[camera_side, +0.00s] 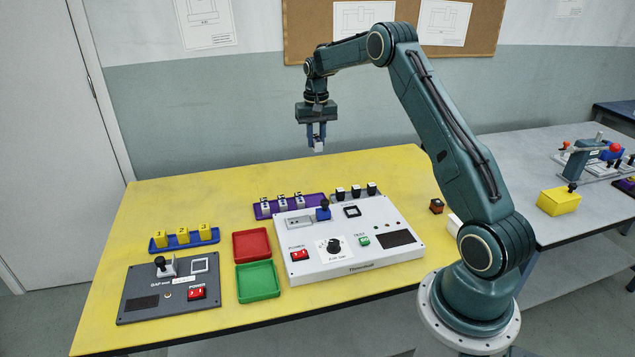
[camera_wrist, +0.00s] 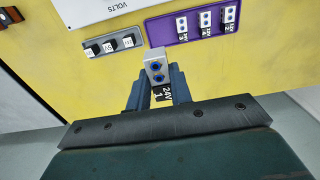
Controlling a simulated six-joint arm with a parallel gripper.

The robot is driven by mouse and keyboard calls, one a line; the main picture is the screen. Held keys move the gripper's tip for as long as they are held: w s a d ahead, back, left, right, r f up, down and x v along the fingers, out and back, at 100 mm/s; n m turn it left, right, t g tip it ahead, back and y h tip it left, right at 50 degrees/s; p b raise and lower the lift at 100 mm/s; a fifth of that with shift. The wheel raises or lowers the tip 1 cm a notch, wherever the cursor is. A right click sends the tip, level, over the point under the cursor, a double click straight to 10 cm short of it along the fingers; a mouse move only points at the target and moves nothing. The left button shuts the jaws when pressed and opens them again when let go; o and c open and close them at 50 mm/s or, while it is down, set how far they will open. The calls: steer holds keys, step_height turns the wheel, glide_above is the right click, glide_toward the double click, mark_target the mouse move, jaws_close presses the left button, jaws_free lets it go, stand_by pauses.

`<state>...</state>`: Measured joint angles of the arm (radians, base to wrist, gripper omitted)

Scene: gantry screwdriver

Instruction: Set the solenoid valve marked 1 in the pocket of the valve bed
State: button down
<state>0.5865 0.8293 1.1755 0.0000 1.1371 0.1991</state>
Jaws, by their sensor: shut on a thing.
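My gripper (camera_side: 317,143) is shut on a small white-grey solenoid valve (camera_side: 318,146), held high above the back of the yellow table. In the wrist view the valve (camera_wrist: 156,66) sits between the fingertips (camera_wrist: 157,84), with two blue-ringed ports on its end face. A black label on it reads 24V and 1. A white tester box (camera_side: 380,254) stands below and in front of my gripper.
A purple tray (camera_side: 322,199) behind the tester holds several similar valves. A grey rack of black-topped white pieces (camera_side: 356,191) stands beside it. Red (camera_side: 251,245) and green (camera_side: 257,281) trays, a dark tester (camera_side: 140,285) and a blue tray of yellow blocks (camera_side: 184,238) stand left.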

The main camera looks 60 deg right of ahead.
steer(key=shift+a, duration=0.1)
stand_by(0.5)
steer(key=shift+a+f+m, duration=0.5)
steer(key=shift+a+m, duration=0.2)
steer(key=shift+m, duration=0.2)
steer(key=m, duration=1.6)
glide_above(299, 222)
step_height(299, 222, down, 8)
steer(key=shift+r, duration=0.25)
steer(key=shift+f, duration=0.15)
steer(key=shift+f, duration=2.8)
steer(key=shift+f, duration=0.7)
steer(key=c, duration=1.2)
jaws_free()
